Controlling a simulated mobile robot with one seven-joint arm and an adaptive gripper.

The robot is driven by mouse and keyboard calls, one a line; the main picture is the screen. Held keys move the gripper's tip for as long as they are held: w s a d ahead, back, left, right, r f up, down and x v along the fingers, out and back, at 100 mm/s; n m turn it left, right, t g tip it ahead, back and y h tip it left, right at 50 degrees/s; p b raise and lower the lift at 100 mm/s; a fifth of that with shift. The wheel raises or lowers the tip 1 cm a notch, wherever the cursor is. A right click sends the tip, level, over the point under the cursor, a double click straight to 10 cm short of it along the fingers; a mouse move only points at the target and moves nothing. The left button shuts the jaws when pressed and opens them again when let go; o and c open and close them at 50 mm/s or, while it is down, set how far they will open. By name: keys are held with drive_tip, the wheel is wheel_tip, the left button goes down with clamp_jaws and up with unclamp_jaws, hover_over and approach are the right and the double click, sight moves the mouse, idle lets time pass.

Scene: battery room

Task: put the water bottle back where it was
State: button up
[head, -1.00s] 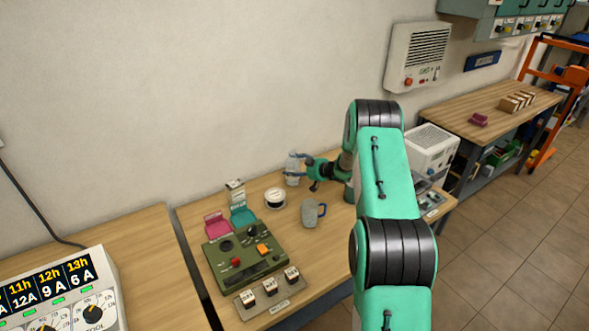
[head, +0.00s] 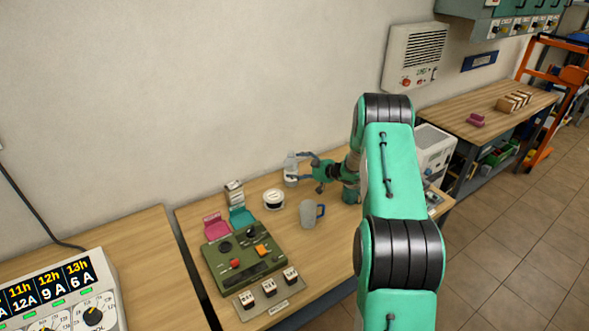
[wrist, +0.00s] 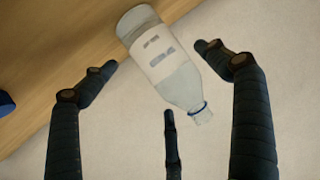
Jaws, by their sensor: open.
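The water bottle (head: 291,169) is clear with a pale label and stands upright at the back of the bench, close to the wall. In the wrist view the bottle (wrist: 165,62) shows whole, with its base on the wood and a blue ring at its neck. My gripper (head: 305,169) is open just to the right of the bottle, level with it. In the wrist view its dark fingers (wrist: 158,62) are spread, with clear gaps to the bottle on both sides. Nothing is held.
Further left are a teal holder (head: 241,217), a pink holder (head: 216,225) and a green control box (head: 243,251). The wall is close behind.

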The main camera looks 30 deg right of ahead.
drive_tip(key=p+v, duration=0.1)
drive_tip(key=v, duration=0.6)
drive_tip(key=shift+s, duration=0.35)
drive_tip(key=shift+d+r, duration=0.1)
drive_tip(key=shift+r, duration=0.05)
drive_tip(key=s+a+r+m+h, duration=0.1)
drive_tip(key=a+r+h, duration=0.3)
drive_tip(key=r, duration=1)
drive_tip(key=s+a+r+m+h, duration=0.1)
drive_tip(key=a+r+h, duration=0.35)
drive_tip(key=r, duration=0.95)
drive_tip(key=s+a+r+m+g, duration=0.25)
drive_tip(key=s+a+r, duration=0.55)
drive_tip(key=s+a, duration=0.45)
drive_tip(key=s+a+f+g+y, duration=0.1)
drive_tip(key=s+a, duration=0.6)
drive_tip(key=s, duration=0.4)
drive_tip(key=s+a+f+g+y, duration=0.1)
drive_tip(key=s+a+g+y, duration=0.1)
drive_tip(key=s+a, duration=0.5)
drive_tip(key=s+a+g+y, duration=0.1)
drive_tip(key=s+a, duration=0.6)
drive_tip(key=s, duration=0.9)
drive_tip(key=shift+s+f+n+y, duration=0.4)
drive_tip(key=shift+n+y, duration=0.05)
